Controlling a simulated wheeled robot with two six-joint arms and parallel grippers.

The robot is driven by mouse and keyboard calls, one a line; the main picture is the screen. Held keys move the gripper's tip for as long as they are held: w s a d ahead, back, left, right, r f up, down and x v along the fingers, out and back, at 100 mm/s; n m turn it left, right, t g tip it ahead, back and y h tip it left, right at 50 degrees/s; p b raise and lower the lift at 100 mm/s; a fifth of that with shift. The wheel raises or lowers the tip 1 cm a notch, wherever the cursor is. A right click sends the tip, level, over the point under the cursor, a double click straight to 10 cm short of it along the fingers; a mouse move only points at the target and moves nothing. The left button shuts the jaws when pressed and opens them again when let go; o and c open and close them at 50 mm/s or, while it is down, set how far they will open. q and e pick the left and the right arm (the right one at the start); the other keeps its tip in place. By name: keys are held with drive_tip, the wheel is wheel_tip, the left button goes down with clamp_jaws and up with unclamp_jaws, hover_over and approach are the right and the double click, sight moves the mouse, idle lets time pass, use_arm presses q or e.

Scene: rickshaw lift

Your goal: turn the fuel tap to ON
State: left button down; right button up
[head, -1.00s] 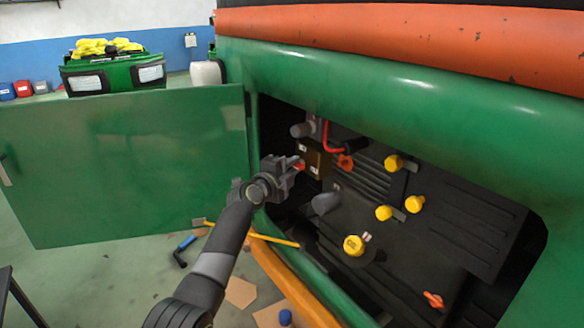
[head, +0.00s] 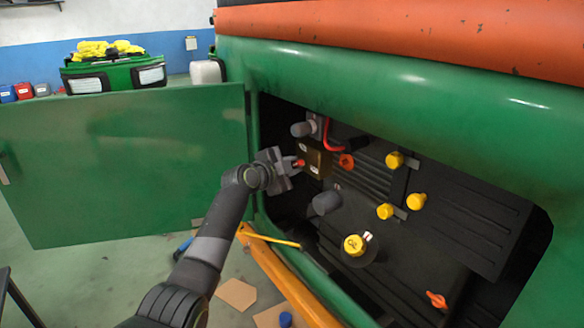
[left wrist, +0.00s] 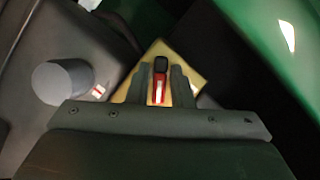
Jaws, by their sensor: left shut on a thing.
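A red lever (head: 300,162), which I take for the fuel tap, sits on a small brass-coloured block (head: 318,160) inside the open engine bay. My left gripper (head: 293,164) reaches in from the left and is shut on the red lever. In the left wrist view the red lever (left wrist: 160,82), with a dark end, lies between the two fingers (left wrist: 160,88), in front of the yellowish block (left wrist: 190,68). The ON marking cannot be read. My right gripper is out of view.
The open green door (head: 120,165) hangs left of the bay. An orange-red knob (head: 346,161), several yellow caps (head: 354,245) and a grey cylinder (head: 326,203) are close by. A yellow bar (head: 270,240) lies below my arm.

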use_arm(q)
drive_tip(key=shift+f, duration=0.1)
drive_tip(key=c, duration=1.4)
unclamp_jaws()
drive_tip(key=shift+c, duration=0.2)
drive_tip(key=shift+s+a, duration=0.1)
drive_tip(key=b+v, duration=0.2)
drive_tip(key=v, duration=1.5)
drive_tip(key=shift+a, duration=0.1)
